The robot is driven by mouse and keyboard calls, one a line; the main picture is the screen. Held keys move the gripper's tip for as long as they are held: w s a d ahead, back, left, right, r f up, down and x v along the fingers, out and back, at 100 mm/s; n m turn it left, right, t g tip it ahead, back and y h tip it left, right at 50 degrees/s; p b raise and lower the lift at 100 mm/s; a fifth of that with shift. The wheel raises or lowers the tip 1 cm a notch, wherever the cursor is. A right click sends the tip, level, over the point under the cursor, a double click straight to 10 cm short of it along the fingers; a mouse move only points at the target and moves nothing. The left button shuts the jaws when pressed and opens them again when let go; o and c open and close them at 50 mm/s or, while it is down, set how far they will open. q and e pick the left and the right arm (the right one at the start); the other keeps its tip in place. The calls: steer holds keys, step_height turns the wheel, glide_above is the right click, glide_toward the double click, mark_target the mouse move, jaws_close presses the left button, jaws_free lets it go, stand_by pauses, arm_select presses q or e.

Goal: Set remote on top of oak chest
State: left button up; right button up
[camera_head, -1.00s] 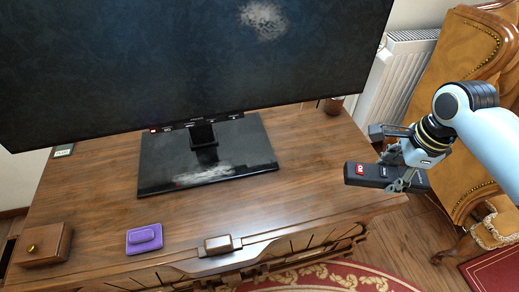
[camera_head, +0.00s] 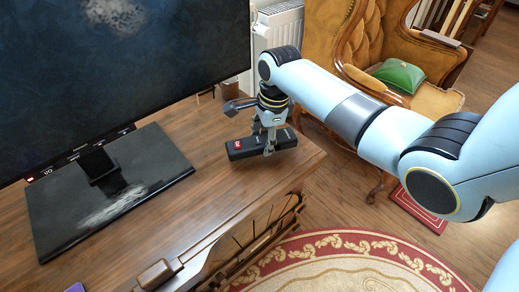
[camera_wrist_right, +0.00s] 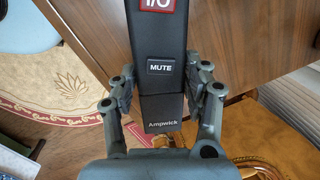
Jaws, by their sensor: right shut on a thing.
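The remote (camera_head: 247,149) is a black bar with a red button, near the right end of the wooden cabinet in the head view. My right gripper (camera_head: 268,140) is shut on it from above. The right wrist view shows the remote (camera_wrist_right: 161,75) between both fingers, with "MUTE" and "Ampwick" on its face. The remote appears above the cabinet top; I cannot tell the exact gap. The wooden cabinet (camera_head: 215,190) carries the television; I cannot tell whether it is the oak chest. No other chest is clearly visible. My left gripper is not in view.
The television (camera_head: 130,75) and its black stand (camera_head: 110,200) fill the cabinet's left part. A tan armchair (camera_head: 350,45) with a green cushion (camera_head: 399,75) stands behind my right arm. A red and cream rug (camera_head: 350,265) lies in front. A radiator (camera_head: 277,28) stands behind.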

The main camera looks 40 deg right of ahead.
mark_target(261, 158)
steer(key=shift+w+a+f, duration=0.25)
steer(key=shift+w+f, duration=0.2)
steer(key=shift+w, duration=0.05)
step_height(261, 158, down, 4)
steer(key=shift+r+b, duration=0.2)
steer(key=shift+b, duration=0.65)
steer(key=shift+f, duration=0.1)
steer(key=shift+f, duration=0.15)
steer(key=o, duration=1.3)
steer(key=shift+c, duration=0.2)
steer(key=r+p, duration=0.1)
steer(key=r, duration=0.3)
steer(key=s+r+p, duration=0.1)
steer(key=r+p, duration=0.1)
steer(key=r, duration=0.2)
steer(key=r+p, duration=0.1)
steer(key=r, duration=0.3)
steer(key=shift+s+d+r, duration=0.15)
steer(key=shift+s+d, duration=0.15)
steer(key=shift+d, duration=0.05)
